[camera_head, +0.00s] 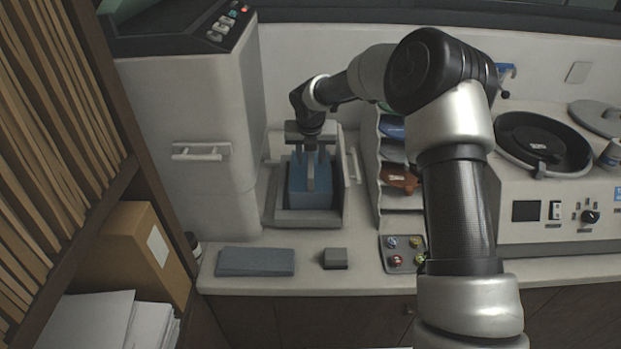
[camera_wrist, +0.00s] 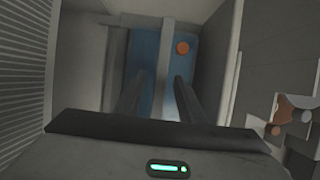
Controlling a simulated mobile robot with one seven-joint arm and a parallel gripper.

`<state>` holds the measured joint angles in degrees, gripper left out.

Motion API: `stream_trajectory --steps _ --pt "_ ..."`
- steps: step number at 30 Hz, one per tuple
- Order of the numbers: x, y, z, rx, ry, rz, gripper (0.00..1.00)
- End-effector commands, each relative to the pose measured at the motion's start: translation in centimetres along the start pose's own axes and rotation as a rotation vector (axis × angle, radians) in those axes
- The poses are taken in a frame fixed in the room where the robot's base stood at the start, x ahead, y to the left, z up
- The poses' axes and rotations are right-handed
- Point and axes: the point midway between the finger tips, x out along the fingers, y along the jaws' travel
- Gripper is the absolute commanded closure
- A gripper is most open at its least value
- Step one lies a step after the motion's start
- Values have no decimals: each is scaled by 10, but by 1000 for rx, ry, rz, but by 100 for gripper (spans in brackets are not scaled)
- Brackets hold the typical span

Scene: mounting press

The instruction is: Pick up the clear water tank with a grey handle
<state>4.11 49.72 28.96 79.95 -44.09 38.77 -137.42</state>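The water tank (camera_head: 322,199) looks clear with blue water inside and stands upright in a grey tray-like bay on the counter. Its grey handle (camera_head: 311,172) rises over the top. In the wrist view the tank (camera_wrist: 146,58) shows an orange cap, and the handle (camera_wrist: 165,65) runs as a bar across it. My gripper (camera_head: 311,160) points down over the tank. In the wrist view my gripper (camera_wrist: 157,95) has its two fingers apart, one on each side of the handle, with gaps visible. The finger tips' exact height against the handle is hard to tell.
A tall pale cabinet (camera_head: 190,125) stands close on the left of the bay (camera_head: 280,217). A rack of shelves (camera_head: 402,200) stands on the right. A grey-blue pad (camera_head: 255,262) and small grey block (camera_head: 335,258) lie in front. A machine with a round black bowl (camera_head: 540,140) is far right.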

Motion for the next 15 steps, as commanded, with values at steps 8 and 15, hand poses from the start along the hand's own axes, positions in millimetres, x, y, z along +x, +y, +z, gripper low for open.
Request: stream_trajectory --steps 8,15 --pt "12 0 0 0 -2 0 64" --pt "11 0 0 0 -2 0 91"
